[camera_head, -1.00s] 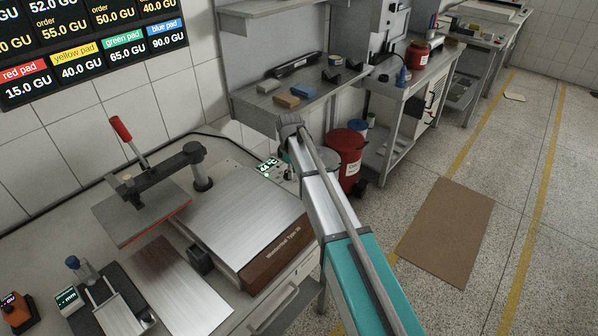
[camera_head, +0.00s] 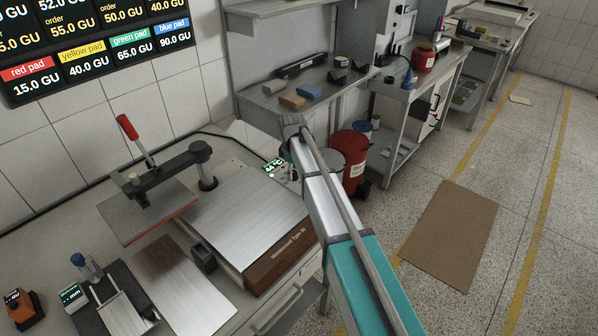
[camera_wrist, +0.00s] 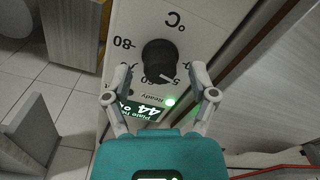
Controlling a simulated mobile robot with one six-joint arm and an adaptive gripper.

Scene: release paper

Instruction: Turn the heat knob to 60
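The black heat knob (camera_wrist: 160,60) sits on a light panel in the wrist view, with its white pointer mark toward the lower right. The scale around it shows upside down, with "80" at the left and "°C" above. A green display (camera_wrist: 147,106) beside it reads about 44. My gripper (camera_wrist: 161,72) is open, with one finger on each side of the knob and visible gaps between. In the head view the display (camera_head: 273,165) shows at the panel's edge; my arm hides the knob and most of the gripper.
A heat press with a red handle (camera_head: 127,127) and a metal plate (camera_head: 240,215) stands left of my arm. A shelf (camera_head: 262,104) with small blocks and a red bin (camera_head: 352,155) are behind. The floor at the right is open, with a brown mat (camera_head: 452,235).

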